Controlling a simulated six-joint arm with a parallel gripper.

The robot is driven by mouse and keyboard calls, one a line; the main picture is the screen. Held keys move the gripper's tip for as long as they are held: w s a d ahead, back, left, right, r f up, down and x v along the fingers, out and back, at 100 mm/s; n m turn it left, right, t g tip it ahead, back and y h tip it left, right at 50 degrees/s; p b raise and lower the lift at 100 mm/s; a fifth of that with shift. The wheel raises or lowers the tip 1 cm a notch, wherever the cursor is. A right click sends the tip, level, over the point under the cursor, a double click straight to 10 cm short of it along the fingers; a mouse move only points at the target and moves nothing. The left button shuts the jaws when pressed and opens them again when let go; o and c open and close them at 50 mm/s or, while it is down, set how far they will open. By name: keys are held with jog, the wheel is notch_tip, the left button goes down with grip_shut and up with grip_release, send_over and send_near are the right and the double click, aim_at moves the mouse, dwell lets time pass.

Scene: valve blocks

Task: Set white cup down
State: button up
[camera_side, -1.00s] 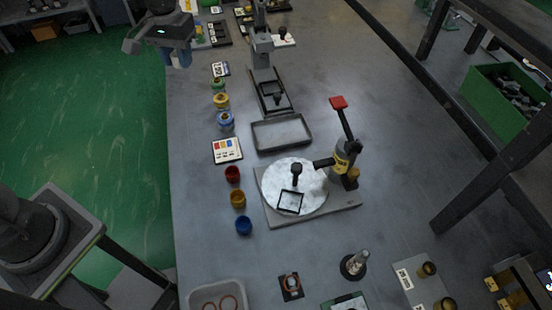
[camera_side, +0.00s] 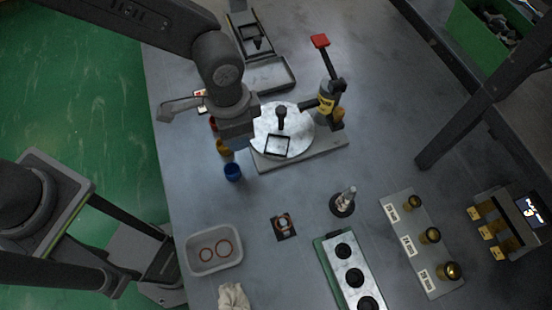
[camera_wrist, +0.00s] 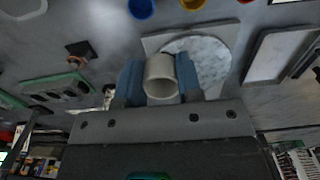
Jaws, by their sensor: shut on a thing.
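The white cup (camera_wrist: 160,78) is between the two blue fingers of my gripper (camera_wrist: 160,92) in the wrist view, and its open mouth shows. My gripper is shut on it. In the side view my gripper (camera_side: 238,136) hangs at the left edge of the round white plate (camera_side: 297,126) of a press with a red-topped lever (camera_side: 320,41). There the cup is hidden behind my gripper. I cannot tell how high the cup is above the surface below.
A blue cup (camera_side: 233,172) and a yellow cup (camera_side: 223,148) stand left of the press base (camera_side: 320,150). A grey tray (camera_side: 213,262) with rings lies nearer the front. The bench between the blue cup and the dark square part (camera_side: 284,226) is clear.

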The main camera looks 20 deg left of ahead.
send_over(271, 199)
notch_tip(271, 199, down, 6)
jog(key=shift+f, duration=2.1)
jog(key=shift+f, duration=0.15)
jog(key=o, duration=0.9)
notch_tip(271, 199, up, 12)
jog(key=shift+r, duration=0.2)
